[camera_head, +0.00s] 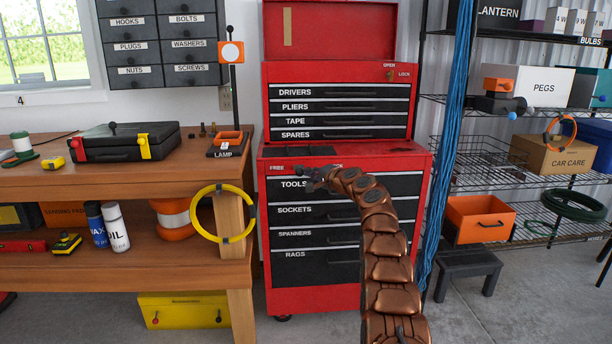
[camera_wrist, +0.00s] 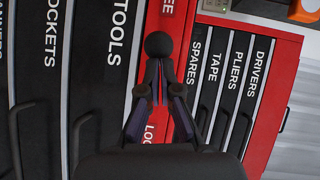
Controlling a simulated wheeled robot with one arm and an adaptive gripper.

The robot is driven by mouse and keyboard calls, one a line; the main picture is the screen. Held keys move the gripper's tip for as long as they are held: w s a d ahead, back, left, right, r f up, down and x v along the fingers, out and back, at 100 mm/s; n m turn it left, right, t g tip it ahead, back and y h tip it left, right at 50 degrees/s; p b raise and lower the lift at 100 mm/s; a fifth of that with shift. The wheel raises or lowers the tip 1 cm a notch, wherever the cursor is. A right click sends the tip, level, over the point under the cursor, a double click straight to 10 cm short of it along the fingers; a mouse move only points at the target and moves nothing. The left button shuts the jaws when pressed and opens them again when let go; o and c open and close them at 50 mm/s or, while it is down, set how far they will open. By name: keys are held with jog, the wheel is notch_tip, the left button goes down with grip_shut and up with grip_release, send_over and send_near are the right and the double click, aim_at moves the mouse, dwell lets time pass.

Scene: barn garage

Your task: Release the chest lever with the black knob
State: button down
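The red tool chest (camera_head: 345,298) stands ahead, with FREE and LOCK marks on the strip above its TOOLS drawer. The lever's black knob (camera_wrist: 158,44) shows in the wrist view between the FREE and LOCK lettering. LOCK is partly covered by my fingers. My gripper (camera_head: 308,180) is at that strip in the head view, where it hides the lever. In the wrist view, the fingers of my gripper (camera_wrist: 158,72) come close together just below the knob, with only a narrow gap between them. They appear closed on the lever; the exact contact is hidden.
A wooden workbench (camera_head: 100,185) stands left. A blue cable bundle (camera_head: 455,130) hangs right of the chest, before wire shelving (camera_head: 490,180). A dark stool (camera_head: 468,263) stands low right.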

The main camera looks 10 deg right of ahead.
jog(key=shift+a, duration=0.15)
jog(key=s+d+r+b, duration=0.2)
jog(key=s+d+b, duration=0.2)
jog(key=s+d, duration=0.4)
jog(key=shift+s, duration=1.2)
jog(key=shift+r, duration=0.1)
dwell(0.5)
